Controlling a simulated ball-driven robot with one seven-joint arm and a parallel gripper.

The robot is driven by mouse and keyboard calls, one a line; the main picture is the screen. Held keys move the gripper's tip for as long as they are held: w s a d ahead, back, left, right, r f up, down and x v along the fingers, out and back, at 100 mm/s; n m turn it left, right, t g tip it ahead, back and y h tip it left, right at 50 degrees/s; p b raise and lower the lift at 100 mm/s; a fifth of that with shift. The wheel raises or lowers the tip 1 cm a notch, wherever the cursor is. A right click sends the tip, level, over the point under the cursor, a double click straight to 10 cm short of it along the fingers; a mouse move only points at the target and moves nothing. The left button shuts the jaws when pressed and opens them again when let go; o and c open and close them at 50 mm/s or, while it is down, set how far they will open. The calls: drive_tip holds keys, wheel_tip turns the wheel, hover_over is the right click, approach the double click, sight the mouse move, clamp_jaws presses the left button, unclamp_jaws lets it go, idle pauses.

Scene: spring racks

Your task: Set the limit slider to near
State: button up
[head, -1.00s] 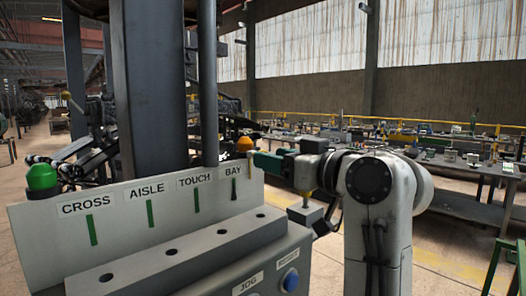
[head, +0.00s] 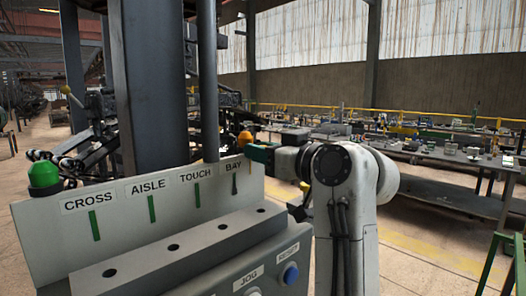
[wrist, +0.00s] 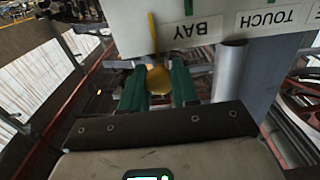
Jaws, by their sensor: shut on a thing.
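An orange-yellow knob (head: 246,138) shows above the right end of the light grey label panel (head: 50,235), by the BAY label. My gripper (head: 256,151) reaches it from the right with its green fingers. In the wrist view the yellow knob (wrist: 159,81) sits between the two green fingers of my gripper (wrist: 158,88), which are shut on it. A yellow strip runs up beyond the knob on the panel. The panel reads CROSS, AISLE, TOUCH and BAY, with a green mark under each of the first three and a dark one under BAY. No limit or near marking is readable.
A green knob (head: 43,173) stands at the panel's left end. A grey ledge with several dark holes (head: 172,247) and a blue button (head: 290,273) sit in front. Dark upright columns (head: 148,90) rise behind the panel. A cluttered workbench (head: 440,160) stands at the right.

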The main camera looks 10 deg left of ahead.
clamp_jaws()
drive_tip(key=shift+s+a, duration=0.95)
drive_tip(key=shift+s, duration=0.25)
drive_tip(key=o, duration=0.6)
unclamp_jaws()
drive_tip(key=shift+s, duration=0.1)
drive_tip(key=shift+o, duration=0.2)
drive_tip(key=b+v, duration=0.2)
drive_tip(key=v, duration=0.8)
drive_tip(key=shift+s+d, duration=0.2)
drive_tip(key=shift+d, duration=0.1)
